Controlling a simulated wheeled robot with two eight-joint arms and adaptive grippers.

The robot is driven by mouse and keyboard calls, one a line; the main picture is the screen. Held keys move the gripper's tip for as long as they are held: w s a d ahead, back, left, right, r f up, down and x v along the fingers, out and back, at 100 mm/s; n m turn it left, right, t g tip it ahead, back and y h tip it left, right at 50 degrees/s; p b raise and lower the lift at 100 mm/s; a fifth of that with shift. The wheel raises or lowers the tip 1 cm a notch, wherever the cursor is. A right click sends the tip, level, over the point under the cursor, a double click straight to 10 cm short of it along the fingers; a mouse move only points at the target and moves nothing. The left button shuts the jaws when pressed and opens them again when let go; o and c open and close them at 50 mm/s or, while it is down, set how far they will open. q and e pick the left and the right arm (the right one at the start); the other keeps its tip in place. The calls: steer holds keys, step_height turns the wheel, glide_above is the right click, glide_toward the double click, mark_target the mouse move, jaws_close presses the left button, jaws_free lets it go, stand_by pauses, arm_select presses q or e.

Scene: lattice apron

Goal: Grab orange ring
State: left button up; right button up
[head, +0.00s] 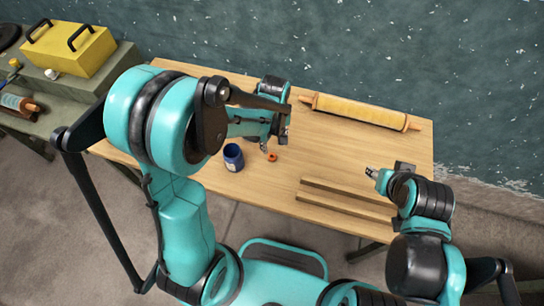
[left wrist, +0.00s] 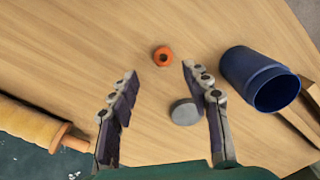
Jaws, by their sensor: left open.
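The orange ring (head: 272,157) lies on the wooden table, right of the blue cup in the head view. In the left wrist view the orange ring (left wrist: 162,56) lies beyond the fingertips, roughly centred between them. My left gripper (left wrist: 158,75) is open and empty, apart from the ring. In the head view my left gripper (head: 268,150) is just above and left of the ring, partly hidden by its own arm. My right gripper (head: 371,172) is at the table's right side, far from the ring; its jaw opening is too small to tell.
The blue cup (head: 233,157) stands close to the ring; in the wrist view it (left wrist: 262,80) is right of the fingers. A grey disc (left wrist: 184,112) shows near the right finger. A rolling pin (head: 360,111) lies behind, and wooden strips (head: 345,203) lie at the front right.

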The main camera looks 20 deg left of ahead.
mark_target(272, 154)
arm_select(q)
step_height(272, 154, down, 7)
steer(key=b, duration=0.3)
steer(key=shift+s+a, duration=0.1)
steer(key=shift+a, duration=0.05)
steer(key=shift+r, duration=0.1)
jaws_close()
